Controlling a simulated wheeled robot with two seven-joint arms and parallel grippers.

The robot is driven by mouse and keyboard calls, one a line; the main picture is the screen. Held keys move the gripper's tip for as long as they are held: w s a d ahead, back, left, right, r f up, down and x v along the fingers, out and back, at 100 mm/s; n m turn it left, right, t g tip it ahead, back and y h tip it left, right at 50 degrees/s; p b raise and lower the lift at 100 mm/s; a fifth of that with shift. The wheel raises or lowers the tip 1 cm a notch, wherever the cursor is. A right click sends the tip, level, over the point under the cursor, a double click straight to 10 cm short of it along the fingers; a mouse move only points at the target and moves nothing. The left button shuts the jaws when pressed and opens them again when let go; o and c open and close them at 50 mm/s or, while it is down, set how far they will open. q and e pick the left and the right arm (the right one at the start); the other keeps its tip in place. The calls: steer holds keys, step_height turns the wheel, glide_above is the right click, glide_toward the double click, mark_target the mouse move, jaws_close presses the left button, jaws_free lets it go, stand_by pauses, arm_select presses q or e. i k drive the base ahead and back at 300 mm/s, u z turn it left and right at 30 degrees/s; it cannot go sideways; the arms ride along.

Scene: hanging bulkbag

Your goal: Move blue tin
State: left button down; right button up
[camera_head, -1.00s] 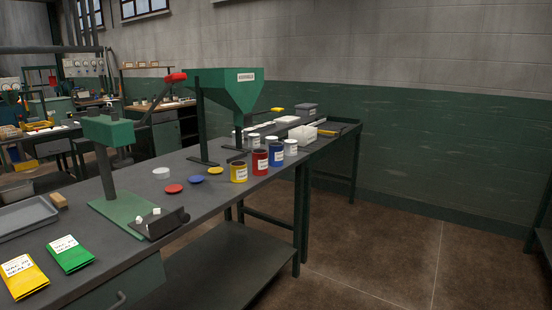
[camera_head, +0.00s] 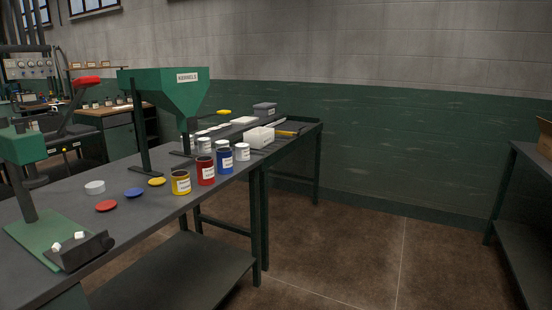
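The blue tin (camera_head: 225,161) stands upright on the dark workbench (camera_head: 215,174), near its front edge. It is the right one of a row with a red tin (camera_head: 206,171) and a yellow tin (camera_head: 181,183). White tins (camera_head: 243,152) stand close beside and behind it. A flat blue disc (camera_head: 134,192) lies on the bench further left, with a red disc (camera_head: 106,205), a yellow disc (camera_head: 157,181) and a white one (camera_head: 95,187). Neither of my grippers is in view.
A green hopper (camera_head: 165,92) on a dark stand rises behind the tins. A green press (camera_head: 28,170) stands at the left. A white box (camera_head: 261,137) sits beyond the tins. Another shelf unit (camera_head: 525,220) stands at the right. The floor (camera_head: 350,258) between is clear.

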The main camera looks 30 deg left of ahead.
mark_target(223, 154)
steer(key=z, duration=0.2)
steer(key=i, duration=2.4)
steer(key=u, duration=1.3)
steer(key=i, duration=1.35)
steer(key=u, duration=1.1)
